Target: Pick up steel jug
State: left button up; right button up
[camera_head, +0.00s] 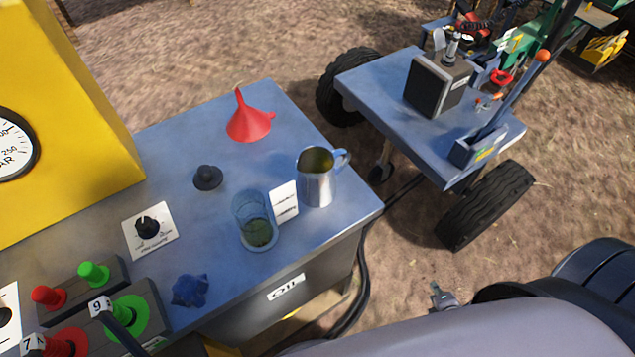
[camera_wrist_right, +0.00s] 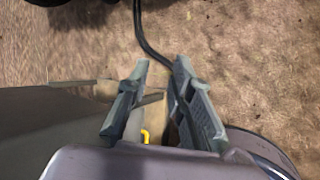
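The steel jug (camera_head: 318,186) stands upright near the right edge of the grey-blue bench top (camera_head: 180,160). Its handle points right, and yellowish liquid or reflection shows inside. My right gripper (camera_head: 438,297) shows only as a small tip at the lower right in the head view, below and right of the jug and apart from it. In the right wrist view my right gripper (camera_wrist_right: 158,90) has its two fingers spread with nothing between them. The jug is not seen in that view. My left gripper is not in view.
Close to the jug stand a white label card (camera_head: 285,202) and a glass beaker (camera_head: 254,222). A red funnel (camera_head: 248,118) and black knob (camera_head: 207,177) are farther back. A black hose (camera_head: 362,270) runs beside the bench. A wheeled cart (camera_head: 390,92) stands at right.

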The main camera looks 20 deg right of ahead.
jog(key=w+a+r+n+t+b, duration=0.1)
jog(key=w+r+n+t, duration=0.1)
jog(key=w+r+n, duration=0.3)
jog(key=w+a+r+n+t, duration=0.1)
jog(key=w+r+n+t, duration=0.1)
jog(key=r, duration=0.4)
jog(key=n+t+y+b, duration=0.2)
jog(key=n+t+y, duration=0.5)
jog(key=n, duration=0.6)
send_near(345, 158)
jog(key=w+p, duration=0.3)
jog(key=w+r+p, duration=0.1)
jog(key=p, duration=0.1)
jog(key=shift+w+a+r, duration=0.1)
jog(key=shift+w+a, duration=0.2)
jog(key=shift+w, duration=0.1)
jog(key=w+p, duration=0.1)
jog(key=w, duration=0.1)
jog(key=w+a+p, duration=0.1)
jog(key=w, duration=0.1)
jog(key=shift+w, duration=0.2)
jog(key=shift+w+a, duration=0.15)
jog(key=shift+w, duration=0.25)
jog(key=shift+s, duration=0.1)
grip_shut()
